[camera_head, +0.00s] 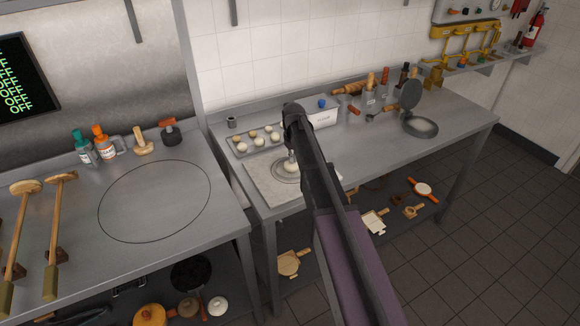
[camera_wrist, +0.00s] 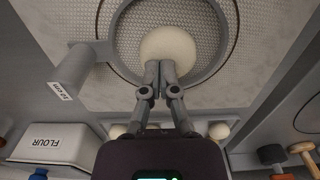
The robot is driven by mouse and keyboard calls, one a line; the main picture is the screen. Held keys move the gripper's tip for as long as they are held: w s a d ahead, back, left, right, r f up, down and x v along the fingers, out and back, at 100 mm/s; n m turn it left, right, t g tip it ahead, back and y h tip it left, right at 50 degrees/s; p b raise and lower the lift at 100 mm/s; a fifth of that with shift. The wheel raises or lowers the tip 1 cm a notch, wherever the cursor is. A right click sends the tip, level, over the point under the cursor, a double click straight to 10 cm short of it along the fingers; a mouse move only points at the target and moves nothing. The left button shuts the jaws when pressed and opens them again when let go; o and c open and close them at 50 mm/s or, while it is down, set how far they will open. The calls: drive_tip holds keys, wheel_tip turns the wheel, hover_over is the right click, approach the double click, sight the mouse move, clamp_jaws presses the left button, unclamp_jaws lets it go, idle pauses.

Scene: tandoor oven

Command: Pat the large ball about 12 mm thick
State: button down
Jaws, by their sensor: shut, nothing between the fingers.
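The large pale dough ball (camera_wrist: 168,48) sits inside a grey ring on the light textured board (camera_wrist: 120,92). It also shows in the head view (camera_head: 291,166), partly hidden by my arm. My gripper (camera_wrist: 160,66) is shut and empty, with its fingertips at the ball's near edge in the wrist view. I cannot tell whether the fingertips touch the ball. The ball looks rounded. The grey ring (camera_wrist: 113,68) surrounds it and has a handle labelled "10 cm" in the wrist view.
A tray (camera_head: 240,155) of several dough balls stands behind the board. A white flour box (camera_head: 322,112) is at the back. A round press with an open lid (camera_head: 419,126) stands at the right. The counter right of my arm (camera_head: 370,150) has free room.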

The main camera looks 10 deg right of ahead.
sight(292, 168)
drive_tip(key=shift+f+b, duration=0.6)
drive_tip(key=shift+b, duration=0.05)
idle(1.6)
idle(0.8)
drive_tip(key=shift+r+p, duration=1.55)
drive_tip(key=shift+s+a+r+p, duration=0.25)
drive_tip(key=shift+s+r+p, duration=0.25)
drive_tip(key=shift+r+p, duration=0.3)
drive_tip(key=shift+f+b, duration=2.45)
